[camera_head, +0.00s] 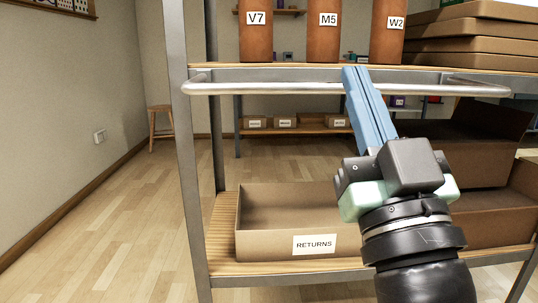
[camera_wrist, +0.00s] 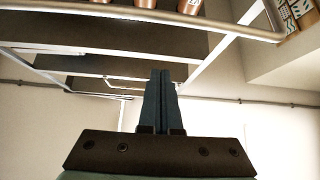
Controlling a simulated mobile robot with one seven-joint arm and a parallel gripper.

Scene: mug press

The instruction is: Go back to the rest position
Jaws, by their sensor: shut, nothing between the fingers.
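My gripper (camera_head: 354,72) is raised in front of the shelf in the head view, with its long blue fingers together and empty. Its tips are near the front rail and the upper shelf edge; I cannot tell whether they touch. In the wrist view the shut fingers (camera_wrist: 160,75) point up toward the underside of the shelves. Three brown cylinders stand on the upper shelf, labelled V7 (camera_head: 256,40), M5 (camera_head: 324,40) and W2 (camera_head: 387,40).
A metal rail (camera_head: 270,88) runs along the upper shelf front. A cardboard box labelled RETURNS (camera_head: 270,240) sits on the lower shelf, partly behind my arm. Stacked boxes (camera_head: 470,45) stand at the upper right. A stool (camera_head: 160,125) is at the back left. The floor (camera_head: 100,220) on the left is clear.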

